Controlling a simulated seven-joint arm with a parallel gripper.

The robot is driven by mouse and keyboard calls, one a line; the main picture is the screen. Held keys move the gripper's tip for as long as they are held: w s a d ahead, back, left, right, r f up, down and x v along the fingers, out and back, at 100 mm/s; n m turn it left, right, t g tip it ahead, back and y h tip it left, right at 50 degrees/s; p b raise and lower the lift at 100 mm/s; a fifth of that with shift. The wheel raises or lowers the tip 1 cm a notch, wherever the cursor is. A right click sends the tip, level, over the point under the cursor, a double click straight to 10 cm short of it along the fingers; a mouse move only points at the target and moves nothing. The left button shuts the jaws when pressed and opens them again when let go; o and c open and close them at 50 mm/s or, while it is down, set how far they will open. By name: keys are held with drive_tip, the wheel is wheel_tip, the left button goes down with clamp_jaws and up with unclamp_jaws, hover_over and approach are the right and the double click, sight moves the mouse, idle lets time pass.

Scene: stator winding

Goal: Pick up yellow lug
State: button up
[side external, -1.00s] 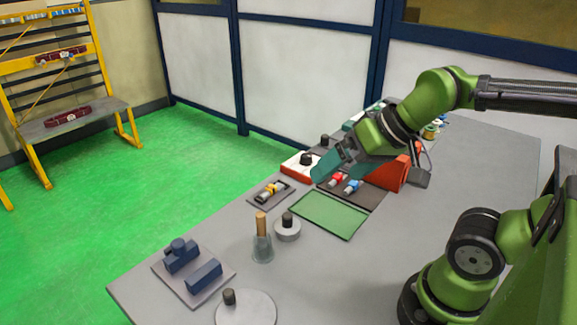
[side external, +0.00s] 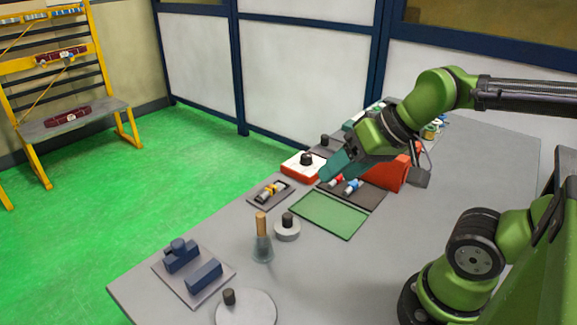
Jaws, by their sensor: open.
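The yellow lug (side external: 269,190) lies on a small dark tray (side external: 285,202) near the left edge of the workbench, with a pale part beside it. My gripper (side external: 328,170) has teal fingers and hangs above the dark mat that holds the red lug (side external: 336,181) and the blue lug (side external: 353,186). It is to the right of the yellow lug and clear of it. My gripper is open. The space between its fingers is hard to see from this side.
A green mat (side external: 328,216) lies in front of the dark mat. A red-and-white box (side external: 303,166) with a black knob stands behind the yellow lug's tray. A wooden-handled tool (side external: 262,238), a grey knobbed disc (side external: 287,229) and a tray of blue blocks (side external: 196,270) stand nearer. An orange-red block (side external: 394,173) is at the right.

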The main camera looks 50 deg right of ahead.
drive_tip(key=shift+w+f+g, duration=0.6)
drive_tip(key=shift+w+f, duration=0.2)
drive_tip(key=m+g+h, duration=0.2)
drive_tip(key=m+g, duration=0.4)
drive_tip(key=m, duration=0.7)
hover_over(271, 187)
wheel_tip(271, 187, down, 4)
drive_tip(key=f, duration=0.1)
wheel_tip(271, 187, down, 11)
drive_tip(key=shift+s+r, duration=0.15)
drive_tip(key=shift+w+f, duration=0.15)
drive_tip(key=shift+f, duration=1.3)
drive_tip(key=shift+w+f, duration=0.1)
drive_tip(key=shift+f, duration=1.35)
clamp_jaws()
